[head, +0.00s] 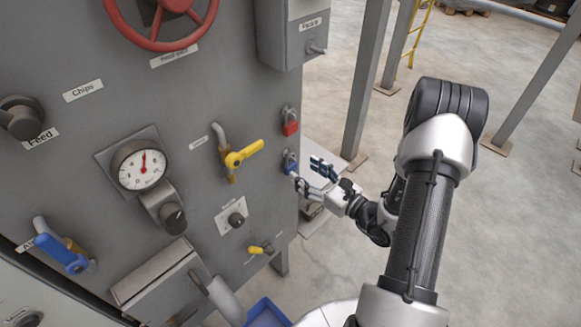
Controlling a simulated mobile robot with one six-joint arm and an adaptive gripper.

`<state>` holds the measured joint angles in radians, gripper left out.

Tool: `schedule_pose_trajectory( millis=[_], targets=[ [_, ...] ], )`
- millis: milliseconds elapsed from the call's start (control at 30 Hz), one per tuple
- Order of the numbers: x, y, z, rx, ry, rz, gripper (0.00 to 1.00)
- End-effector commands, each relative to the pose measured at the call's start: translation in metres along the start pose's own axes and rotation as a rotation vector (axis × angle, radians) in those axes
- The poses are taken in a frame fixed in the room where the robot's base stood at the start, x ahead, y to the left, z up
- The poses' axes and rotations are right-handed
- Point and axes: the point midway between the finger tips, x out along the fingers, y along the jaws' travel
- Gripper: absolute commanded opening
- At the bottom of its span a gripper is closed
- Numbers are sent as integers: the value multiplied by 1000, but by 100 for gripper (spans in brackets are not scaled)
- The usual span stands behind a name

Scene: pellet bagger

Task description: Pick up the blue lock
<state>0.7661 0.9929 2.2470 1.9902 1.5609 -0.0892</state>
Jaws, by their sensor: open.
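The blue lock (291,163) hangs on the right part of the grey machine panel, below a red lock (290,127). My gripper (309,173) is open, just right of the blue lock, with its fingers pointing left towards the panel. One fingertip appears very near the lock's lower edge; I cannot tell whether it touches. Nothing shows between the fingers.
The grey panel (75,130) carries a yellow-handled valve (240,154) left of the locks, a gauge (142,168), a red handwheel (163,45) and a blue-handled valve (62,254). A blue bin (268,312) stands below. Grey posts (367,75) rise behind my arm.

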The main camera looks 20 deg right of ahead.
Motion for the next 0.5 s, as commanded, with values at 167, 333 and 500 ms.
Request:
schedule_pose_trajectory(
  millis=[167,333,500],
  targets=[
    [27,7,-5,-3,-1,6,58],
    [46,6,-4,-3,-1,3,58],
    [48,6,-3,-1,0,0,58]
  ],
)
